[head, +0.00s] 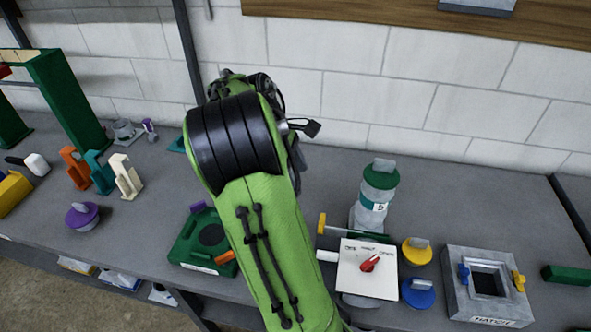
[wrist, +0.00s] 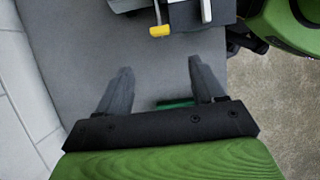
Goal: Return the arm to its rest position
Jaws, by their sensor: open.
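My green arm rises from the bottom centre of the head view and bends at a black-banded joint above the bench. My gripper (wrist: 158,76) shows in the wrist view with its two dark fingers wide apart and nothing between them. Grey bench top lies beyond the fingers. In the head view the fingers are hidden or cannot be made out behind the arm. A yellow-ended handle (wrist: 160,31) is ahead of the fingers, apart from them. A strip of green (wrist: 175,103) shows low between the fingers, partly hidden by the gripper body.
Right of my arm stand a green-lidded jar (head: 375,195), a white panel with a red pointer (head: 352,280), yellow (head: 416,252) and blue (head: 418,293) knobs, and a grey hatch box (head: 460,298). Left are a green box (head: 190,250) and coloured blocks (head: 125,178). A block wall (head: 400,100) stands behind.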

